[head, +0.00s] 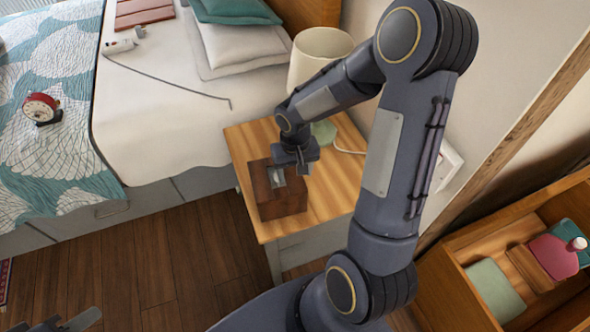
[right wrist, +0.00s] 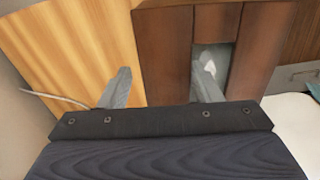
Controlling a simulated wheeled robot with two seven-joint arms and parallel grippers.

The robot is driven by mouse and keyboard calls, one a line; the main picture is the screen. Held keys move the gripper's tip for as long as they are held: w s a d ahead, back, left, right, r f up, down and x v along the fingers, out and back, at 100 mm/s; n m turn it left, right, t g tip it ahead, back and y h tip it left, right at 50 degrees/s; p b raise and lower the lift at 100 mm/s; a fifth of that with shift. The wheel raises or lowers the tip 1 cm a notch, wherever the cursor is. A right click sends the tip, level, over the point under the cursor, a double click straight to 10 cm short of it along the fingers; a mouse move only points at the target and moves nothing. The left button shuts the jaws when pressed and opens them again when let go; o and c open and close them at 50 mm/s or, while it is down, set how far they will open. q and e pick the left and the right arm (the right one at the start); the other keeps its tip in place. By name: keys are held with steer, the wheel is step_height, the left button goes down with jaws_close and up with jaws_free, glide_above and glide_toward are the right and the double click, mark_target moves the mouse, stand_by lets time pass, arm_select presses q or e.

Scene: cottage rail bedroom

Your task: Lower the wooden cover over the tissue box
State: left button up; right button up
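The dark brown wooden cover (head: 287,204) sits at the front left of the nightstand top, with a rectangular slot in its upper face. It also shows in the right wrist view (right wrist: 168,62). Something pale, perhaps tissue, shows in the slot; the tissue box itself is hidden. My right gripper (head: 292,172) is down at the cover, and it fills the right wrist view's middle (right wrist: 162,85). One finger is in or over the slot, the other outside the cover's edge. The fingers are apart, with a narrow gap beside the outer one. My left gripper (head: 72,322) barely shows at the lower left.
The wooden nightstand (head: 325,200) also holds a lamp (head: 318,52) behind my right arm and a green object (head: 323,131). The bed (head: 155,110) is close on the left, with a red alarm clock (head: 41,108). An open wooden shelf unit (head: 465,292) stands at the right.

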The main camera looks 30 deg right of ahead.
steer(key=shift+o, duration=0.8)
steer(key=shift+r+p, duration=0.6)
steer(key=shift+r, duration=3.3)
